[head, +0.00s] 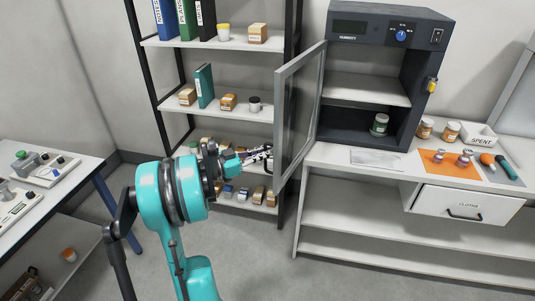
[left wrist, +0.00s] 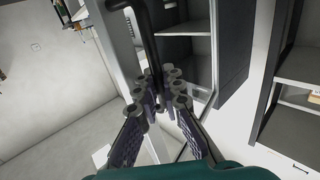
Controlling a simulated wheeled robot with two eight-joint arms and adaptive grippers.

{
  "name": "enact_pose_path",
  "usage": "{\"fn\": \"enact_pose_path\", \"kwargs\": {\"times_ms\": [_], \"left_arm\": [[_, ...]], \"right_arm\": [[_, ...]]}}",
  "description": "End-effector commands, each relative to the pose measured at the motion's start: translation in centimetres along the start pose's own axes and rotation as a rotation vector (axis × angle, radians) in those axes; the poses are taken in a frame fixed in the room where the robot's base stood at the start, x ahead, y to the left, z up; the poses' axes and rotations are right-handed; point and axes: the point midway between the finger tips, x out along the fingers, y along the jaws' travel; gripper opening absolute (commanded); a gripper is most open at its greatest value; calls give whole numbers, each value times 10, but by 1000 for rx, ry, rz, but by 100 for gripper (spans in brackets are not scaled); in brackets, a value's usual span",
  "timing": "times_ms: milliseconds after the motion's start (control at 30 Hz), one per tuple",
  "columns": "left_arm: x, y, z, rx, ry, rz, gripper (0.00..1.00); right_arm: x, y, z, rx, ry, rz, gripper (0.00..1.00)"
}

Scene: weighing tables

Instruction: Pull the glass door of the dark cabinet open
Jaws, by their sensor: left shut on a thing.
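The dark cabinet (head: 414,60) stands on the white bench, with a blue knob on its top panel. Its grey-framed glass door (head: 299,113) stands open, swung out toward the left, so the shelf and a jar (head: 379,124) inside show. My left gripper (head: 262,156) is at the door's outer edge, shut on the door handle. In the left wrist view the black handle (left wrist: 149,42) runs down between the fingertips of my left gripper (left wrist: 166,88). The fingers hide the handle's lower part. My right gripper is in neither view.
A shelf rack (head: 215,126) with binders, boxes and jars stands close behind the door and my left gripper. The bench (head: 335,154) holds jars, an orange mat (head: 437,169) and a SPENT tray (head: 493,141). Open floor lies before it. Another table (head: 93,164) is at left.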

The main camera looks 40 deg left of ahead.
Motion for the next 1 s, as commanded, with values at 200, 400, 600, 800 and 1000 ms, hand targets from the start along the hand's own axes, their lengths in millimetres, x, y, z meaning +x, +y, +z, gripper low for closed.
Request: {"fn": "enact_pose_path", "kwargs": {"times_ms": [200, 400, 600, 800, 1000], "left_arm": [[-2, -7, -3, 0, 6, -17, 13], [-1, -5, -2, 0, 5, -13, 30], [-3, -4, -2, 0, 4, -11, 30], [-30, -4, -2, 0, 3, -14, 30], [-75, -5, -1, 0, 4, -16, 30]], "right_arm": [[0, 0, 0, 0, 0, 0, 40], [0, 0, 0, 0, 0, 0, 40], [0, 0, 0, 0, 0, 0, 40], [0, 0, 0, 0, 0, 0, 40], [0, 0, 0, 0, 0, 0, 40]]}}
